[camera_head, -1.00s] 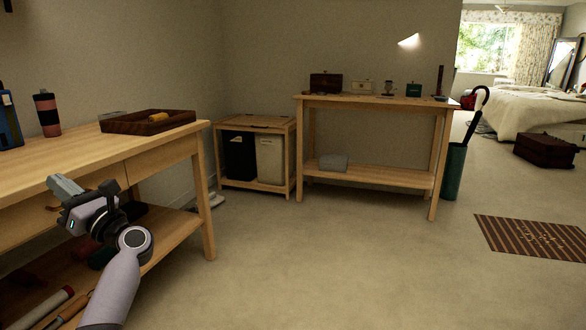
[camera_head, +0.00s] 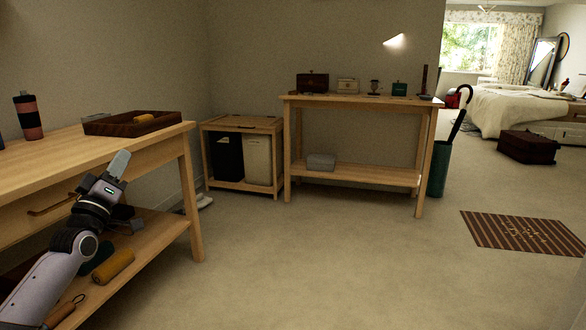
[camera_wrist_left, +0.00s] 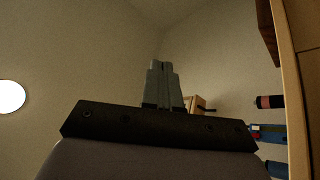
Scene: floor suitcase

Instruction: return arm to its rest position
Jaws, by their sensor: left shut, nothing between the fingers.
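My left gripper (camera_head: 119,166) is at the lower left of the head view, in front of the near wooden table (camera_head: 150,150). Its fingers point up and to the right, just below the tabletop level in the picture. In the left wrist view the two grey fingers (camera_wrist_left: 164,84) lie together with nothing between them. My right gripper is in neither view.
A dark wooden tray (camera_head: 133,123) and a bottle (camera_head: 28,116) stand on the near table. Its lower shelf holds a yellow roll (camera_head: 113,267). A bin cabinet (camera_head: 242,122) and a console table (camera_head: 360,103) stand behind. A suitcase (camera_head: 527,147) lies far right. The middle floor is clear.

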